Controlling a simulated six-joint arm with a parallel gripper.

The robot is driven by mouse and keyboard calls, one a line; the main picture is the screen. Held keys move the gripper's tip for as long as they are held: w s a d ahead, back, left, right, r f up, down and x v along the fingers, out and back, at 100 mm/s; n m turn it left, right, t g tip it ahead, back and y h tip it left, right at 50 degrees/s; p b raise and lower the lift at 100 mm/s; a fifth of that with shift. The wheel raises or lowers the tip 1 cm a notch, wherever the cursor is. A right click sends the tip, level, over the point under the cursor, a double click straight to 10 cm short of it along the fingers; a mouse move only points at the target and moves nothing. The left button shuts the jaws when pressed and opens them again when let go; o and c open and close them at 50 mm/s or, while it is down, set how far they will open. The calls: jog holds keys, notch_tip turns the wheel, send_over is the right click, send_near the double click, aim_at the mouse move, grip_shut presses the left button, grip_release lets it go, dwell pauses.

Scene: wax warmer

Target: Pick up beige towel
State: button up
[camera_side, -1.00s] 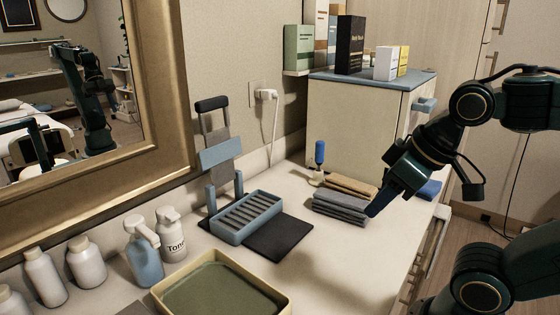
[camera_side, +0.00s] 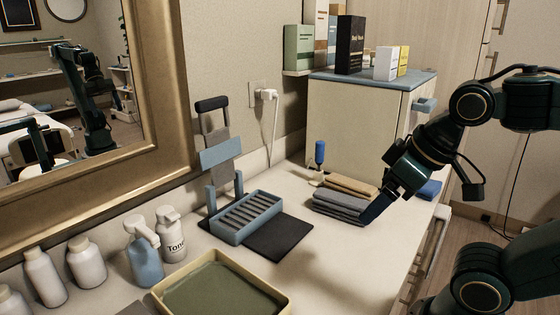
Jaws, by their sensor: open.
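The beige towel (camera_side: 351,185) lies folded on the counter, behind a stack of folded grey towels (camera_side: 340,206) and touching or very close to it. My gripper (camera_side: 370,213) is at the right end of the grey stack, tilted down and to the left. Its dark blue fingers are close to the grey towels; I cannot tell whether they touch. The gripper is open, and nothing shows between its fingers. The right end of the beige towel is close to my gripper's wrist and may be partly hidden by it.
A cabinet (camera_side: 350,125) stands behind the towels, with boxes on top. A blue-handled tool (camera_side: 320,155) stands behind the towels. A blue cloth (camera_side: 429,189) lies at right. A blue slotted rack (camera_side: 247,218) and black mat (camera_side: 279,239) are to the left.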

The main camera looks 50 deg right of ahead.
jog(key=g, duration=0.6)
send_over(351, 182)
notch_tip(351, 182, down, 6)
jog(key=f, duration=0.1)
jog(key=shift+m, duration=0.4)
jog(key=shift+f, duration=4.05)
